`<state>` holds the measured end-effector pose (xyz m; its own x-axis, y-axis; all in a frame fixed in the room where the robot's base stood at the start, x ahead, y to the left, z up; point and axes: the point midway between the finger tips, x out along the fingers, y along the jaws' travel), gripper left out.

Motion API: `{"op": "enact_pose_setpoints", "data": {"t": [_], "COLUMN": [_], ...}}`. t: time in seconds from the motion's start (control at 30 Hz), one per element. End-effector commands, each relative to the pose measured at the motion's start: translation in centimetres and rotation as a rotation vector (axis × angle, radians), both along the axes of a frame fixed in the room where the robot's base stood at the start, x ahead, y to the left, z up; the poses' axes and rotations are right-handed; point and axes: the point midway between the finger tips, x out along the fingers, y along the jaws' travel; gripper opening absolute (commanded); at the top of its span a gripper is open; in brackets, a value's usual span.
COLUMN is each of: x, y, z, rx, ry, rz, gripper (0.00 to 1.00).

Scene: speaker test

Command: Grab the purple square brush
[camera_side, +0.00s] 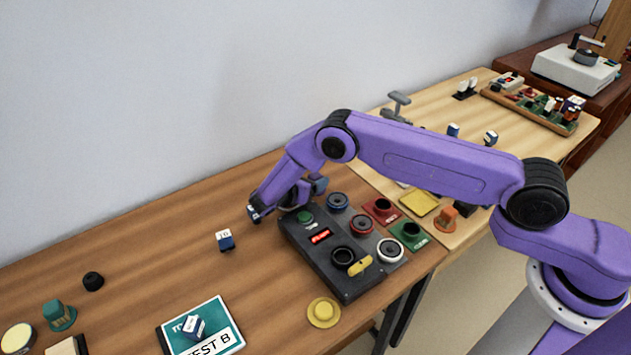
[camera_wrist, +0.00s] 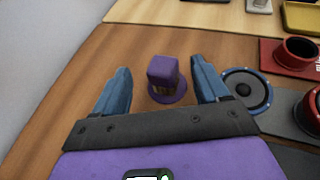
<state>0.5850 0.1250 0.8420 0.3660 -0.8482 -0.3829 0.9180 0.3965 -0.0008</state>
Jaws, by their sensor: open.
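The purple square brush (camera_wrist: 164,70) stands upright on the wooden table in the wrist view. It has a square purple block on top, a brownish middle and a round purple base. My gripper (camera_wrist: 161,72) is open, with one blue finger to the left of the brush and one to the right. Gaps show on both sides, and I cannot tell how far above the table the fingertips are. In the side view my purple arm reaches down behind the black control box, and I cannot make out the brush there.
In the wrist view a blue-rimmed speaker (camera_wrist: 246,90) lies close to the right finger, with a red holder (camera_wrist: 270,58) beyond. The side view shows the black control box (camera_side: 325,258) in front and a small blue-and-white block (camera_side: 225,240) to the left. Table left of the brush is bare.

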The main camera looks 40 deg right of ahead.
Motion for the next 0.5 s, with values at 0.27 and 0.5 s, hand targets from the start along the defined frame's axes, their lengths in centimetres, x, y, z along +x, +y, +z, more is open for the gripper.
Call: {"op": "enact_pose_setpoints", "data": {"t": [0.27,0.5], "x": [0.7,1.6], "y": [-2.4,-4.5], "z": [-1.0,-1.9], "rx": [0.0,0.002], "ry": [0.0,-0.001], "rz": [-0.003,-0.001], "gripper": [0.74,0.74]}}
